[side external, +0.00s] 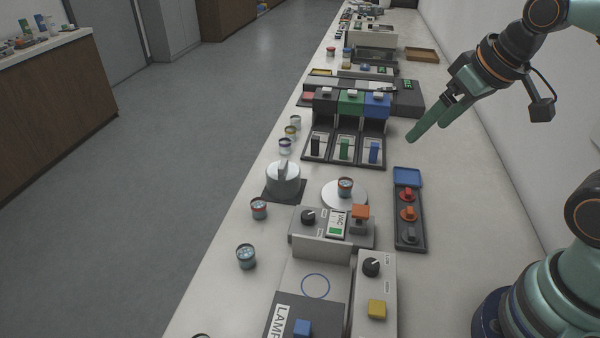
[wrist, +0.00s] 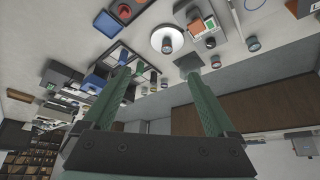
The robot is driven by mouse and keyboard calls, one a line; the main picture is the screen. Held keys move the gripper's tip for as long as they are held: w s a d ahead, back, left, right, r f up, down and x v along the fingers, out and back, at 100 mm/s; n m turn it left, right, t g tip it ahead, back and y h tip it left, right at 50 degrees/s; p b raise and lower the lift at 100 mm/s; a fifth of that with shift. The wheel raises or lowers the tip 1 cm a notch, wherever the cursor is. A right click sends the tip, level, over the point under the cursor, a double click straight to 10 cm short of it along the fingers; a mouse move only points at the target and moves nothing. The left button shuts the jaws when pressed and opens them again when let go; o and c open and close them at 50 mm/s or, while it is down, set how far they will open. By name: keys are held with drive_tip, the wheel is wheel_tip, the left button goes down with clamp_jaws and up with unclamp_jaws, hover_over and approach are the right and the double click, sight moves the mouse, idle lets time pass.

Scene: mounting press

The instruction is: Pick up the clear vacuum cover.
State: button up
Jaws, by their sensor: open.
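A grey, see-through-looking cylinder with an upright fin handle, which I take to be the clear vacuum cover (side external: 283,181), stands upright on a dark square mat, left of a white disc (side external: 330,200). In the wrist view the cover (wrist: 187,62) shows small near the right fingertip, partly hidden. A small cup (side external: 345,187) stands on the disc. My gripper (side external: 427,130) is open and empty, its two green fingers apart. It hangs above the right side of the bench, well to the right of the cover and touching nothing. Both fingers also show in the wrist view (wrist: 158,76).
A control box (side external: 333,226) with a knob and an orange block stands just in front of the disc. A rack of coloured bins (side external: 345,130) stands behind. Several small cups line the left bench edge. A dark tray (side external: 410,235) lies at right.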

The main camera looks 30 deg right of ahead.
drive_tip(key=w+a+r+n+g, duration=0.15)
drive_tip(key=w+a+n, duration=0.3)
drive_tip(key=w, duration=0.75)
drive_tip(key=n, duration=0.4)
approach(283, 163)
drive_tip(key=shift+w+a+f+g+y, duration=0.25)
drive_tip(key=shift+w+f, duration=0.15)
drive_tip(key=shift+f, duration=0.1)
drive_tip(key=shift+w+a+f+g+y, duration=0.1)
drive_tip(key=shift+w+f+g+y, duration=0.1)
drive_tip(key=shift+w+f, duration=0.25)
drive_tip(key=f, duration=0.4)
drive_tip(key=shift+w+d+f, duration=0.25)
drive_tip(key=shift+w+d, duration=0.1)
drive_tip(key=shift+d, duration=0.05)
drive_tip(key=shift+w+f, duration=0.2)
drive_tip(key=shift+f, duration=0.35)
clamp_jaws()
